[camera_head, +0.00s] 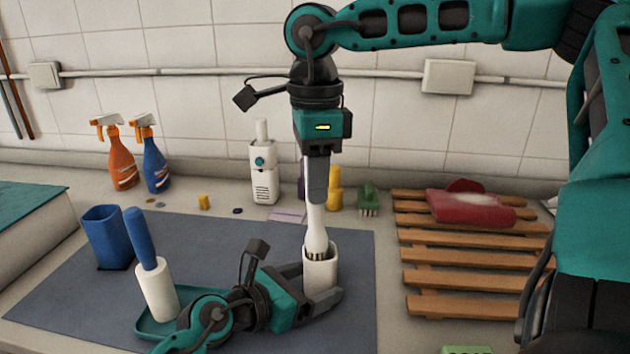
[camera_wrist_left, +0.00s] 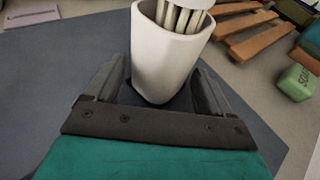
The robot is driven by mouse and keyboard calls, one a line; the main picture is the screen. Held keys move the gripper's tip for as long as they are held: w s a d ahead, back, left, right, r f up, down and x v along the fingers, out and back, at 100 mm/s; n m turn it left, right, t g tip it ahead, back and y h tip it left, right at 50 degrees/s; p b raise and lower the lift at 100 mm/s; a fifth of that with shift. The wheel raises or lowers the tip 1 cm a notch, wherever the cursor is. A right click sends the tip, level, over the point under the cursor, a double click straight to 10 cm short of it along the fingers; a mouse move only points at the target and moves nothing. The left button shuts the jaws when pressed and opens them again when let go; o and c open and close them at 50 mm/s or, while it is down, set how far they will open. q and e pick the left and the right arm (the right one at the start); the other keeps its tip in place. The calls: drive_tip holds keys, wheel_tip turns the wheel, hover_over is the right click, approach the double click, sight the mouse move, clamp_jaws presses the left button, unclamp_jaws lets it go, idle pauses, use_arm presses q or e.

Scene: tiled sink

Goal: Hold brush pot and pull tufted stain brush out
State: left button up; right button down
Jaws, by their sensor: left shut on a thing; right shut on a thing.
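The white brush pot (camera_head: 320,275) stands on the grey mat. My left gripper (camera_head: 322,292) is shut around its lower part. The left wrist view shows the pot (camera_wrist_left: 168,55) between the two fingers (camera_wrist_left: 158,90), with pale bristle tufts (camera_wrist_left: 182,17) at its mouth. The white tufted stain brush (camera_head: 316,228) is upright over the pot. My right gripper (camera_head: 315,190) points down from above and is shut on the brush's handle. The bristle tops show at the pot's rim; their lower ends are hidden inside it.
A wooden rack (camera_head: 470,275) holds a red item (camera_head: 470,207) at right.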

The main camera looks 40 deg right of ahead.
idle(0.4)
use_arm(q)
drive_tip(key=o, duration=0.9)
